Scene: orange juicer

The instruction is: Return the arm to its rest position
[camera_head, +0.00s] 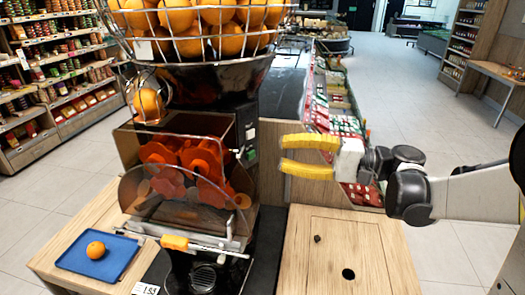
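My gripper (310,157) has two yellow fingers pointing left. They are spread apart with nothing visible between them. It is held in the air above the right part of the wooden counter (325,262), to the right of the orange juicer (188,180). The fingertips look close to the juicer's right side in the picture; I cannot tell the exact gap. My arm reaches in from the right edge.
The juicer has a wire basket (195,40) of oranges on top. A blue tray (72,262) with one orange (95,250) lies on the counter at left. Product displays (335,115) stand behind my gripper. Open floor (415,100) lies to the right.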

